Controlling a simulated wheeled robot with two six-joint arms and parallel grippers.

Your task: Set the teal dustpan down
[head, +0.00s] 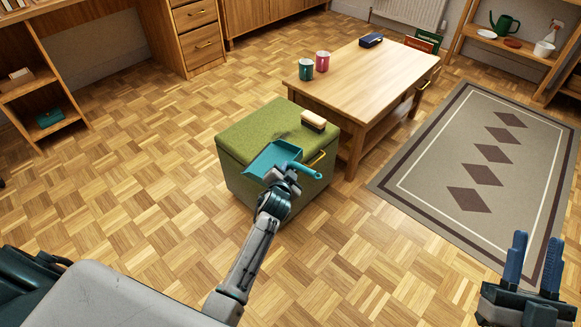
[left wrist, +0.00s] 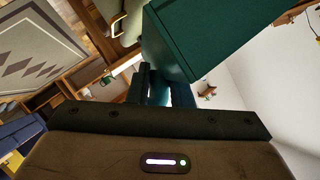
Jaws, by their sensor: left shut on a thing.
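The teal dustpan (head: 270,159) is in my left gripper (head: 291,177), which is shut on it near its handle. In the head view the pan overlaps the near part of the green ottoman's top (head: 243,133), with the handle pointing right. I cannot tell whether it touches the top or hangs above it. In the left wrist view the dustpan (left wrist: 215,35) fills the upper middle, beyond the fingers (left wrist: 155,85). My right gripper (head: 534,240) is open and empty over the floor at the lower right.
A brush (head: 313,120) lies on the ottoman's far right part, beside a dark smudge (head: 284,135). The left parquet floor is clear.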

